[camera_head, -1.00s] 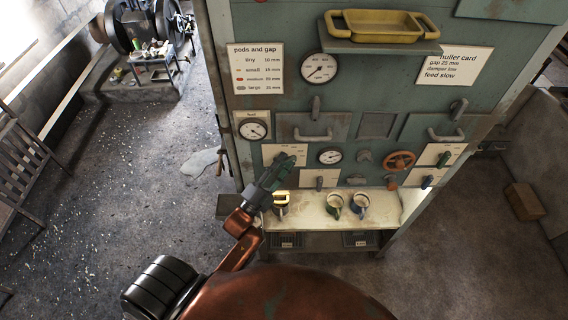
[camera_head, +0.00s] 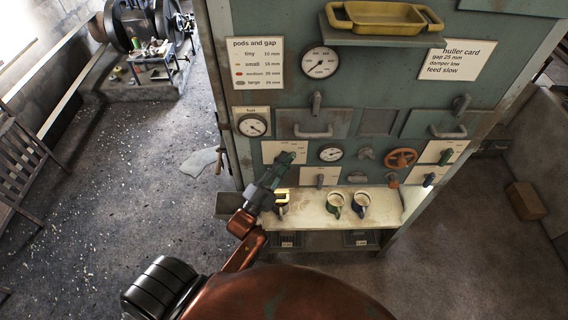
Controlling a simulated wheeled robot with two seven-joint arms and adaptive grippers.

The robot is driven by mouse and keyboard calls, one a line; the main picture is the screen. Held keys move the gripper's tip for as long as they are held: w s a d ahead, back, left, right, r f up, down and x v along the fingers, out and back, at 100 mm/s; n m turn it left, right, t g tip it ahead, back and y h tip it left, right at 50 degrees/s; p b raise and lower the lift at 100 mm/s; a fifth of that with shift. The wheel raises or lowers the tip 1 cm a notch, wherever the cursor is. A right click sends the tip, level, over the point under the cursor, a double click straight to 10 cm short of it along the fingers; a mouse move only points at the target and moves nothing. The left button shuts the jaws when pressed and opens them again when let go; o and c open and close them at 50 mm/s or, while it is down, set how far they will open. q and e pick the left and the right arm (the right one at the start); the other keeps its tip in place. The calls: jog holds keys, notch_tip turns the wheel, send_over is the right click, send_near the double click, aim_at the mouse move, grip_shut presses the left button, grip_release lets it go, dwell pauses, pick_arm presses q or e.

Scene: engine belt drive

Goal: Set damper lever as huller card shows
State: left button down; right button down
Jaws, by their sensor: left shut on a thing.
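The huller card (camera_head: 460,61) on the upper right of the teal machine reads gap 25 mm, damper low, feed slow. My left gripper (camera_head: 284,162) reaches up from the lower left and is shut on a dark lever at a pale plate (camera_head: 270,148) left of centre on the panel. The gripper covers most of this lever and part of the plate, so its exact setting and label cannot be read. Other levers stand on pale plates: one at lower centre (camera_head: 320,179) and a green one at right (camera_head: 444,157). My right gripper is not in view.
Mugs (camera_head: 335,203) stand on the pale shelf (camera_head: 385,203) below. A yellow tray (camera_head: 384,17) rests on the upper ledge. Open floor (camera_head: 120,210) lies left.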

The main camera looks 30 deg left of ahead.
pick_arm(q)
jog(key=n+t+y+b, duration=0.1)
jog(key=n, duration=0.1)
jog(key=n+y+b, duration=0.1)
jog(key=b, duration=0.1)
jog(key=shift+f+n+t, duration=0.2)
jog(key=shift+n+t, duration=0.2)
jog(key=shift+r+n+t+y+b, duration=0.1)
jog(key=shift+n+t+y+b, duration=0.5)
jog(key=shift+n+y, duration=0.9)
jog(key=c, duration=1.9)
grip_release()
jog(key=v, duration=1.2)
jog(key=shift+s+r, duration=0.1)
jog(key=shift+r, duration=0.1)
